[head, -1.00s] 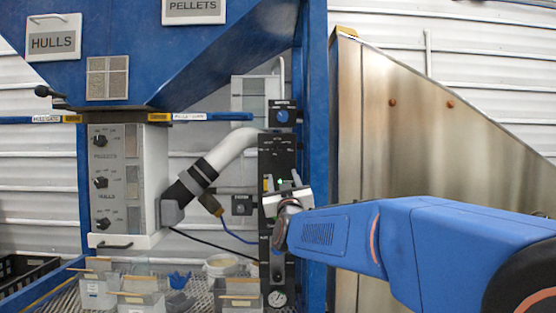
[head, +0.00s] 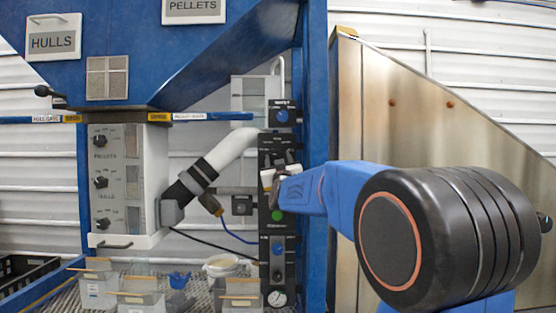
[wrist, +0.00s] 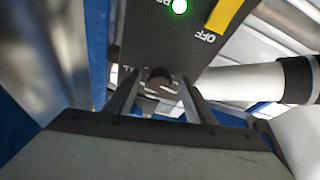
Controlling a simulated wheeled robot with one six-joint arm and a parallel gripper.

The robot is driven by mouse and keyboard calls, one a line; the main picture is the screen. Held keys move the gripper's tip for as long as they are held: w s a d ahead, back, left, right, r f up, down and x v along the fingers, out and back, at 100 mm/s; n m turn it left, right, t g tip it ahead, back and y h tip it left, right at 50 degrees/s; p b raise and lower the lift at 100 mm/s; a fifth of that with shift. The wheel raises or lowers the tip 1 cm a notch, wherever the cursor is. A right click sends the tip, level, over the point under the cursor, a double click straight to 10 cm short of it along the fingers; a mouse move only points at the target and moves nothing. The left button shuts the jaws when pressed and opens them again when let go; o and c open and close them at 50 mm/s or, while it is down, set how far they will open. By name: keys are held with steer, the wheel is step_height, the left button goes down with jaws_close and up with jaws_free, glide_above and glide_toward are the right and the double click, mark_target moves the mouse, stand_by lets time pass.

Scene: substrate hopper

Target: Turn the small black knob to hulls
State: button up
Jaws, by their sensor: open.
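A small dark round knob (wrist: 160,78) shows in the wrist view on a black panel, between the two fingers of my gripper (wrist: 158,86). The fingers are open, one on each side of it, and I cannot tell whether they touch it. A partly hidden label beside the knob seems to end in "LL". In the head view my gripper (head: 278,176) is in front of the upper part of the tall black control panel (head: 264,226) and hides the knob. Which way the knob points is unclear.
A green light (wrist: 180,6) and a yellow strip marked OFF are near in the wrist view. A white box (head: 146,185) with several black knobs stands left of the panel. A white pipe (head: 235,148) runs between. Bins (head: 98,290) stand below; a metal sheet (head: 420,130) rises right.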

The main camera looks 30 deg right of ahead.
steer(key=shift+w+d+r, duration=0.1)
steer(key=shift+w, duration=0.05)
steer(key=c, duration=1.1)
steer(key=shift+o, duration=0.2)
steer(key=shift+m, duration=0.4)
steer(key=m+h, duration=0.1)
steer(key=m+g, duration=0.1)
steer(key=m, duration=0.1)
steer(key=m+h, duration=0.1)
steer(key=m, duration=0.1)
steer(key=shift+w+a+g+h, duration=0.15)
steer(key=shift+a+g+h, duration=0.1)
steer(key=shift+g+h, duration=0.05)
steer(key=shift+a+m+g+h, duration=0.1)
steer(key=shift+m+g+h, duration=0.4)
steer(key=shift+m, duration=0.85)
steer(key=shift+m+g+h, duration=0.5)
steer(key=shift+m, duration=0.85)
